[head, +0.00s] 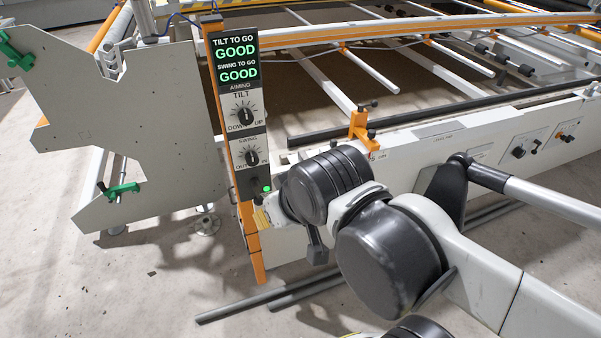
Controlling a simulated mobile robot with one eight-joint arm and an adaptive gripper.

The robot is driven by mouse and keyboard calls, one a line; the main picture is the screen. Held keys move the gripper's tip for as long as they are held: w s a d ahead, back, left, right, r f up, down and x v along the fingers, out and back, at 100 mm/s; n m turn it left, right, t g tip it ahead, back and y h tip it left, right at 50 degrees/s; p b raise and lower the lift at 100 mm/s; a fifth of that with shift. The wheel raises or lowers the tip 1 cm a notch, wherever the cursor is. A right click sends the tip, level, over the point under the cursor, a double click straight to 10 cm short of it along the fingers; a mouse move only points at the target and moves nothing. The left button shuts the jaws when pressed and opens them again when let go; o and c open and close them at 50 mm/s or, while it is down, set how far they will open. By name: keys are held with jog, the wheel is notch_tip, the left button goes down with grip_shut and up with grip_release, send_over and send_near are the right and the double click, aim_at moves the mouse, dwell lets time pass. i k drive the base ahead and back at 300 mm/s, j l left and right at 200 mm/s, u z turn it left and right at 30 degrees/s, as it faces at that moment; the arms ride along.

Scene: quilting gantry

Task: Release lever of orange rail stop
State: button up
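The orange rail stop (360,128) stands on the long white rail of the gantry, right of the picture's middle. A small dark lever or knob (368,104) sticks out at its top; its exact setting is too small to tell. My arm comes in from the right, and its wrist is below and left of the stop, apart from it in the picture. The end of my arm, where my gripper (267,214) is, points left beside the orange post. The fingers cannot be made out clearly, and I see nothing held.
A display panel (241,88) on the orange post (219,95) reads GOOD for tilt and for swing, above two dials. A grey end plate (130,135) with green handles stands left. More knobs (519,151) sit along the white rail at right. Dark bars (255,301) lie low in front.

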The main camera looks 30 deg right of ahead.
aim_at(374, 103)
jog(key=z, duration=1.3)
jog(key=i+l+u, duration=0.25)
jog(key=i+l, duration=0.6)
